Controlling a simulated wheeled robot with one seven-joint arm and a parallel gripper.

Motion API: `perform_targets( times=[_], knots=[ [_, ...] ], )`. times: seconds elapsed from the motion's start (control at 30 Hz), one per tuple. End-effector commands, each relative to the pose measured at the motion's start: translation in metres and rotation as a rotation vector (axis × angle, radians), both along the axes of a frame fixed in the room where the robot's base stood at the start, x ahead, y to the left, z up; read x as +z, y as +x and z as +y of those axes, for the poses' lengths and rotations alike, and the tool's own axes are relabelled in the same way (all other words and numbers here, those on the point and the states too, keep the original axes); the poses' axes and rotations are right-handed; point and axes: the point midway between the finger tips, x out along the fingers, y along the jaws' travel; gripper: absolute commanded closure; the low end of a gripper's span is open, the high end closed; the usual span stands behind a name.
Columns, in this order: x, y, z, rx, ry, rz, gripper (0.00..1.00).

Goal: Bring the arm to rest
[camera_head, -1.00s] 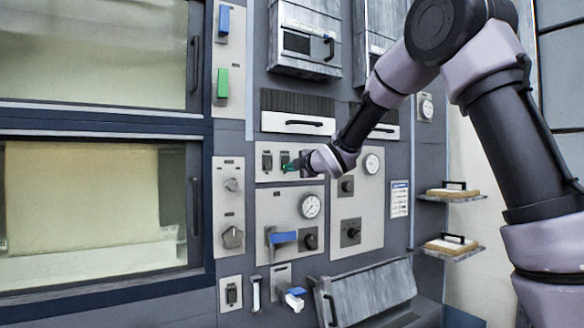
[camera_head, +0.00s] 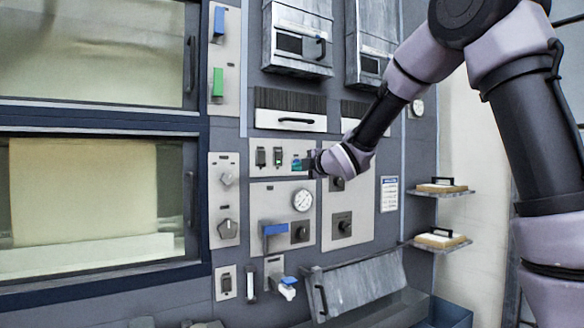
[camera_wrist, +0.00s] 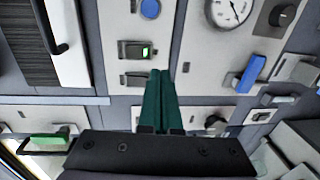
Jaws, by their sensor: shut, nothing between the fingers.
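My gripper (camera_head: 301,164) is in front of the control panel in the head view, at the right end of the upper switch plate. In the wrist view my gripper's dark green fingers (camera_wrist: 160,100) are together with nothing between them. A switch with a lit green lamp (camera_wrist: 136,51) sits beside the fingers in the wrist view; it also shows in the head view (camera_head: 278,156), left of my gripper. A second, dark switch (camera_head: 261,157) is left of it. I cannot tell whether the fingertips touch the panel. My wrist hides part of the panel.
A gauge (camera_head: 302,200), a blue-handled lever (camera_head: 274,231) and knobs are below my gripper. A tilted grey cover (camera_head: 362,284) juts out at the bottom. Two shelves with handled blocks (camera_head: 440,238) are at right. Glass-fronted chambers (camera_head: 85,190) fill the left.

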Motion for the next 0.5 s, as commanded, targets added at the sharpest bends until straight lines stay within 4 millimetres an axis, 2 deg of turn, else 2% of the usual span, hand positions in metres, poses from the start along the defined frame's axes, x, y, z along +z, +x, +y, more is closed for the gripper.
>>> perform_targets(
  times=[0.23,0.5],
  knots=[
    [-0.004,-0.031,-0.021,-0.001,0.001,0.000,1.00],
    [-0.005,-0.041,-0.032,-0.010,0.010,0.010,1.00]
  ],
)
